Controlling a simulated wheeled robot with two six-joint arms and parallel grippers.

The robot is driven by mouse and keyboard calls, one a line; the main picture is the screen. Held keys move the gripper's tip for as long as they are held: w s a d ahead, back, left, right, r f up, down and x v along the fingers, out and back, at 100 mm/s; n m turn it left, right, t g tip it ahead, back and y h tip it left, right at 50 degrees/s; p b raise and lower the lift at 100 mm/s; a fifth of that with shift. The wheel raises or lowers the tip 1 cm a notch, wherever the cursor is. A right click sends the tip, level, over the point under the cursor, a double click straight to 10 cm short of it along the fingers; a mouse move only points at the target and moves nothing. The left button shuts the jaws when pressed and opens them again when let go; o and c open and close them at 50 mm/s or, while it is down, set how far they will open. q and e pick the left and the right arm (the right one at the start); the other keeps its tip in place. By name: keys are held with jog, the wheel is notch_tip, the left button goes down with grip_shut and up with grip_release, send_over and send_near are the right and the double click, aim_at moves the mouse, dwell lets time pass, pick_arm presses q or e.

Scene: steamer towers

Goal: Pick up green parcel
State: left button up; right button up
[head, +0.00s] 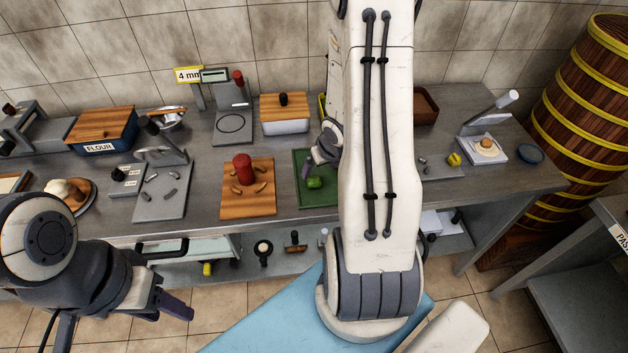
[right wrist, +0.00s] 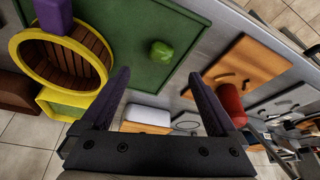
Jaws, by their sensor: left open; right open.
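The green parcel (head: 315,182) lies on the green board (head: 303,196), near its front right part. In the right wrist view the parcel (right wrist: 161,53) shows whole on the board (right wrist: 130,72), beyond the fingertips and between their lines. My right gripper (head: 316,161) is open and empty just behind and above the parcel in the head view; it also shows in the right wrist view (right wrist: 158,76), apart from the parcel. My right arm covers the board's right side in the head view. My left gripper (head: 178,304) is open and empty in front of the counter.
An orange board (head: 235,210) with a red-handled tool (head: 242,168) lies left of the green board. In the right wrist view, a yellow-rimmed wooden steamer ring (right wrist: 102,58) and a purple block (right wrist: 54,14) are beside the parcel. A white bin (head: 285,126) with a wooden lid stands behind.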

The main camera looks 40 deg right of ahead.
aim_at(316, 181)
jog(key=b+x, duration=0.1)
jog(key=x, duration=0.6)
jog(key=shift+s+a+f+b, duration=0.15)
jog(key=shift+f+b, duration=0.15)
jog(key=shift+f, duration=0.1)
jog(key=shift+w+f, duration=0.25)
jog(key=shift+f, duration=0.25)
jog(key=c, duration=1.4)
jog(key=shift+s+r+p, duration=0.1)
jog(key=shift+r+p, duration=0.7)
jog(key=shift+r, duration=1.75)
jog(key=shift+c, duration=0.2)
pick_arm(q)
jog(key=shift+r+p, duration=1.95)
jog(key=shift+p, duration=0.4)
pick_arm(e)
jog(key=s+d+r, duration=0.6)
jog(key=s+d, duration=0.1)
jog(key=s, duration=0.2)
jog(key=shift+s, duration=0.25)
